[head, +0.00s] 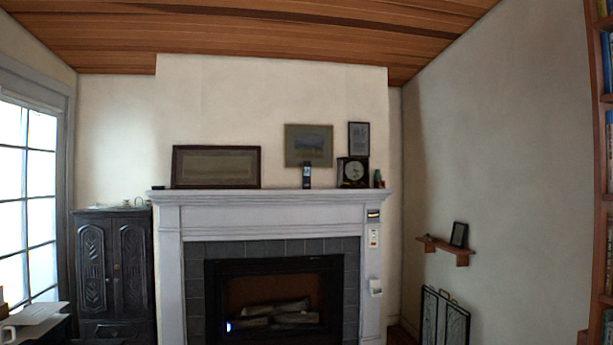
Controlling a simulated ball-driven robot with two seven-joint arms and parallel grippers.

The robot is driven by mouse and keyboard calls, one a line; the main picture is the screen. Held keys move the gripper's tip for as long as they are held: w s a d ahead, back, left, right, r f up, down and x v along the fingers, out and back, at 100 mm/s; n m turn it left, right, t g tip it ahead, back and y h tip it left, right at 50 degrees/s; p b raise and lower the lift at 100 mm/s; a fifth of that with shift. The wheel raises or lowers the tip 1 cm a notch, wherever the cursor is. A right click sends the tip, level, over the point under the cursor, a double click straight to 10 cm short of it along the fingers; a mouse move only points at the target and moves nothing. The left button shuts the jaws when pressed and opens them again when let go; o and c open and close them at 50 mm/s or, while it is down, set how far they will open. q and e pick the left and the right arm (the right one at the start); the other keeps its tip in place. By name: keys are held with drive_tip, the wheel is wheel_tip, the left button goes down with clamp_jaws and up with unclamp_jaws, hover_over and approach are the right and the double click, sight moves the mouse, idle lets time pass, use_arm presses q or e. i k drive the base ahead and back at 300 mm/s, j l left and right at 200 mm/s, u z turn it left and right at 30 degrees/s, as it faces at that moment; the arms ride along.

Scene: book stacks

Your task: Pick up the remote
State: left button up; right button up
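I cannot clearly make out a remote. A small dark upright object with a lighter lower part (307,175) stands on the white mantel (270,197), left of the clock; it may be a remote or a phone, but it is too small to tell. A small black object (158,188) lies at the left end of the mantel, also too small to name. Neither of my grippers is in view.
The fireplace (272,300) is straight ahead. A dark carved cabinet (113,265) stands left of it, and a folding screen (444,318) stands to the right.

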sight(305, 167)
drive_tip(key=i+z, duration=0.2)
drive_tip(key=i, duration=2.95)
